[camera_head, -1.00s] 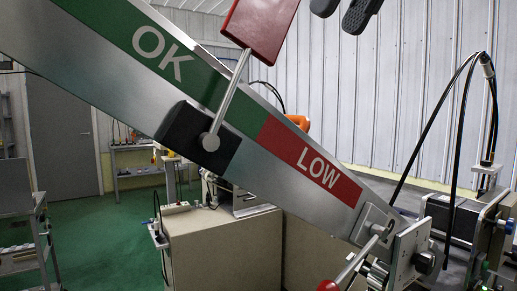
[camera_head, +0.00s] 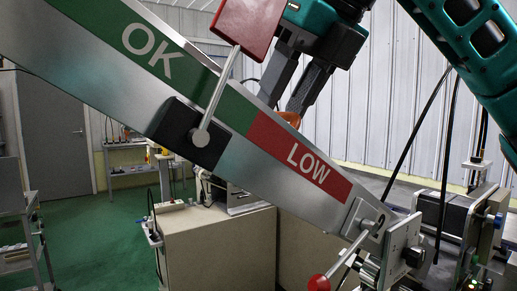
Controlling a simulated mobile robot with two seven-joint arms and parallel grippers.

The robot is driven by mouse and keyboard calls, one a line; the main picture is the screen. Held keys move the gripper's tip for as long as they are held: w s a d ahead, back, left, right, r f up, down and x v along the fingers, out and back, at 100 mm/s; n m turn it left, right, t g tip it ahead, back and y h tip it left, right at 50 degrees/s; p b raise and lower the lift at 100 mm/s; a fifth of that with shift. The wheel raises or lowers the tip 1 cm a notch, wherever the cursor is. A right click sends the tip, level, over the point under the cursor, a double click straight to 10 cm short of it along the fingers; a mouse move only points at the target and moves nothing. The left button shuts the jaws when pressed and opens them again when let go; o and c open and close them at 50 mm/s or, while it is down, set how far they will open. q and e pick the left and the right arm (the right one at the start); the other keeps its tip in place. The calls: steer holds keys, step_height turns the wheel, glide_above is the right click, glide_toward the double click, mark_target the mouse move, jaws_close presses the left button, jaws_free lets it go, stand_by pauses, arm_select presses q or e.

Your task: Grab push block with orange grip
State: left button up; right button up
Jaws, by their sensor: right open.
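An orange piece (camera_head: 291,118), which looks like the orange grip of the push block, shows just above the upper edge of the slanted bar. The rest of the block is hidden behind the bar. My right gripper (camera_head: 281,105) comes down from the top with two dark fingers spread apart. It is open, and its tips are close to the orange grip, one on the left of it and one at its top. I cannot tell whether they touch it. My left gripper is not in view.
A slanted metal bar (camera_head: 232,165) marked OK and LOW crosses the front. A red-handled lever (camera_head: 246,25) rises from its dark block. A second red-knobbed lever (camera_head: 318,283) and a clamp fixture (camera_head: 400,240) sit lower right. Black cables (camera_head: 408,138) rise behind.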

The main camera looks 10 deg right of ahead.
steer(key=shift+w+a+f, duration=0.1)
steer(key=shift+f, duration=0.2)
steer(key=shift+c, duration=0.2)
jaws_close()
stand_by(1.0)
